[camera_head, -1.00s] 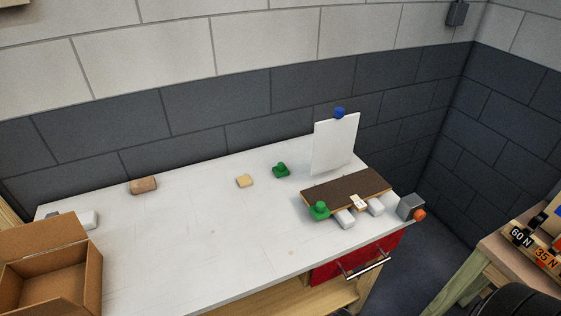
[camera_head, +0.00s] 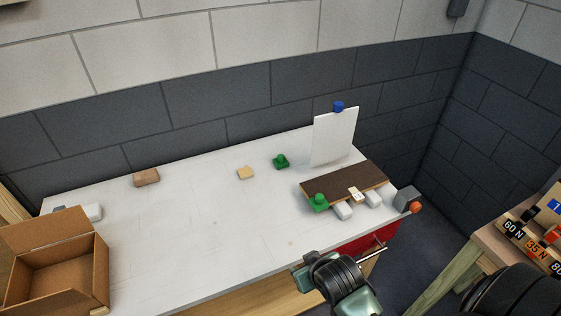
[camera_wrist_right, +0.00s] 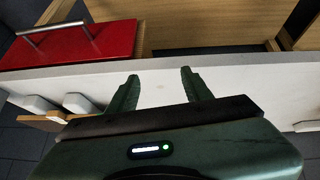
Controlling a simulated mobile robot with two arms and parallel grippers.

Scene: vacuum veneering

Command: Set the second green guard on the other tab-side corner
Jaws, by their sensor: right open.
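A green guard (camera_head: 319,202) sits on the near left corner of the dark brown board (camera_head: 345,184) in the head view. A second green guard (camera_head: 281,161) lies loose on the white table, left of the upright white panel. A pale tab (camera_head: 355,193) shows at the board's near edge. My right gripper (camera_wrist_right: 160,88) is open and empty in the right wrist view, with the white table's edge behind its fingers. In the head view my right arm is at the table's front edge, below the board and apart from both guards. My left gripper is not in view.
A white panel (camera_head: 333,137) with a blue knob stands behind the board. White blocks (camera_head: 343,210) sit by the board's near edge, and a grey block (camera_head: 406,199) is right of it. A red drawer (camera_wrist_right: 75,45) is below.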

